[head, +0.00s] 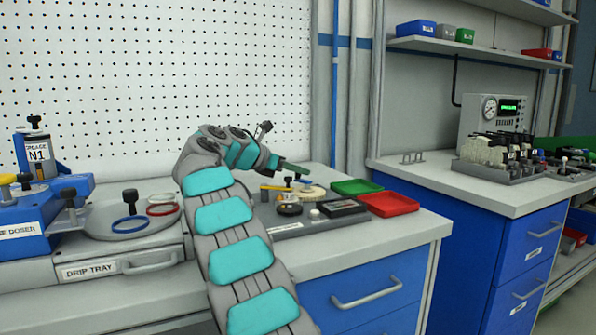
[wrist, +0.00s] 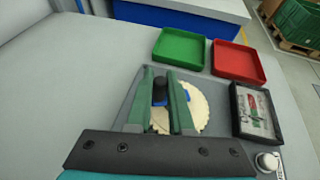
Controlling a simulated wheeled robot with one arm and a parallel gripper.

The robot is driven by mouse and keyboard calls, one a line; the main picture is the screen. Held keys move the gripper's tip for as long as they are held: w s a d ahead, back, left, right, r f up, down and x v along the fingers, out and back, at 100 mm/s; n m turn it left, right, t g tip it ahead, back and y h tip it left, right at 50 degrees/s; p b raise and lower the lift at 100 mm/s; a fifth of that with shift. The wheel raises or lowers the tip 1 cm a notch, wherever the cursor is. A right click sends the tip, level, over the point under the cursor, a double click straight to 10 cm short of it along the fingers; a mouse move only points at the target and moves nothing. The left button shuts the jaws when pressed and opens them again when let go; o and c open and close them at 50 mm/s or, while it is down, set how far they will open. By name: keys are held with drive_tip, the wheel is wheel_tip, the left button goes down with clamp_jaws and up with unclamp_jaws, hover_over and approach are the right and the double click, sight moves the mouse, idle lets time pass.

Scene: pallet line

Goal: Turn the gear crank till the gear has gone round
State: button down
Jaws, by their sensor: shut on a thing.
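The cream toothed gear (wrist: 197,108) lies flat on a grey base plate (wrist: 122,92) on the worktop, and part of it is hidden under my fingers. My gripper (wrist: 160,78) reaches over it with two green fingers. They are shut on the black crank knob (wrist: 159,92), which stands upright between them with a bit of blue below it. In the head view, my gripper (head: 291,166) comes in from the left, and the gear (head: 313,191) shows partly below it. The crank arm itself is mostly hidden.
A green tray (wrist: 179,49) and a red tray (wrist: 236,62) lie beyond the gear. A black-framed panel (wrist: 256,110) and a silver knob (wrist: 267,161) are to the right. A blue doser (head: 40,190) and drip tray (head: 115,268) stand left of my arm.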

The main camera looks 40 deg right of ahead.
idle(0.3)
drive_tip(key=c, duration=0.8)
unclamp_jaws()
drive_tip(key=shift+a, duration=0.1)
drive_tip(key=shift+v, duration=3.85)
